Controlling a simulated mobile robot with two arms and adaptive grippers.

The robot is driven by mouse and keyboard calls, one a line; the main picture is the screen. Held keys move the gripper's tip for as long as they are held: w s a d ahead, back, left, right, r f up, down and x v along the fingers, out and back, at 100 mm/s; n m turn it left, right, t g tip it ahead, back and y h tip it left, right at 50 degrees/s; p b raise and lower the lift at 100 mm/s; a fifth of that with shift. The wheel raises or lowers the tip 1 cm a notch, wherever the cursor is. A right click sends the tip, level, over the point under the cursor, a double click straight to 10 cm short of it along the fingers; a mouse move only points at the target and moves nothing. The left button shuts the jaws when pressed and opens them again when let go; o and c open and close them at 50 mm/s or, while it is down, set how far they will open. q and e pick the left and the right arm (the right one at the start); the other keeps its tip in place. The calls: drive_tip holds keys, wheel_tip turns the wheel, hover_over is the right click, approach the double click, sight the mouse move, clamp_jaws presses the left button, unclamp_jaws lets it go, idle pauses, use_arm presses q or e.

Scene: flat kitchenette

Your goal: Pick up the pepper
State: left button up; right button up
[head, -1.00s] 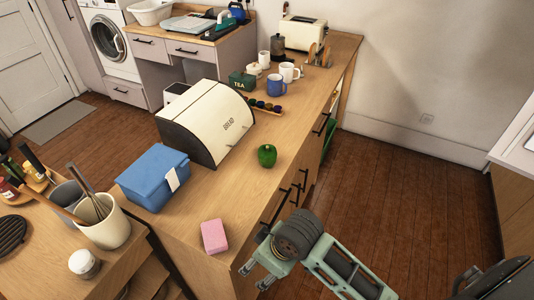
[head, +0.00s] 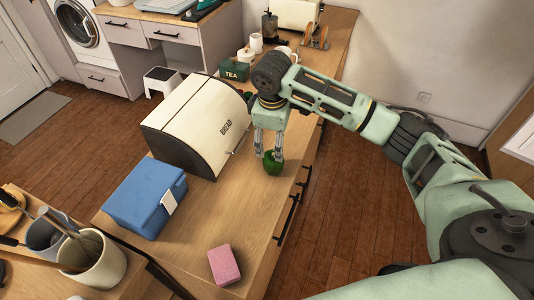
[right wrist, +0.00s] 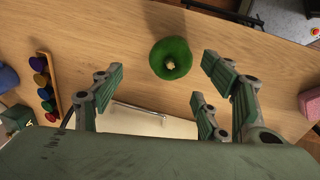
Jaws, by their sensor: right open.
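The green pepper (head: 273,163) stands on the wooden counter (head: 205,215), to the right of the bread box. In the right wrist view the pepper (right wrist: 171,57) shows from above, stem towards the camera, lying in the gap ahead of the fingers. My right gripper (head: 268,155) points down over the pepper in the head view, its fingertips by the pepper's top. In the right wrist view the right gripper (right wrist: 160,85) has its fingers spread wide and nothing between them is gripped. Whether a finger touches the pepper I cannot tell. My left gripper is not in view.
A cream bread box (head: 190,125) stands just left of the pepper. A blue box (head: 145,195) and a pink sponge (head: 224,264) are nearer. A green tea tin (head: 235,70) is farther back. Bare counter lies between pepper and sponge.

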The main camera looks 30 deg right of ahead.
sight(274, 154)
drive_tip(key=shift+s+a+f+p, duration=0.1)
drive_tip(key=shift+s+f+p, duration=0.6)
drive_tip(key=shift+s+f, duration=0.25)
drive_tip(key=f, duration=0.1)
drive_tip(key=w+f, duration=0.1)
drive_tip(key=f, duration=0.1)
drive_tip(key=f+p, duration=0.1)
drive_tip(key=shift+w+f, duration=0.3)
drive_tip(key=shift+w, duration=0.1)
drive_tip(key=shift+s+r, duration=0.15)
drive_tip(key=shift+s, duration=0.15)
drive_tip(key=shift+c, duration=0.6)
drive_tip(key=shift+w, duration=0.2)
drive_tip(key=c, duration=0.6)
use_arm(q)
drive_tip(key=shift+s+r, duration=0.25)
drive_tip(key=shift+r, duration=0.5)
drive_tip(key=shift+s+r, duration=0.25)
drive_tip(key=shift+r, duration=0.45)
use_arm(e)
drive_tip(key=c, duration=0.5)
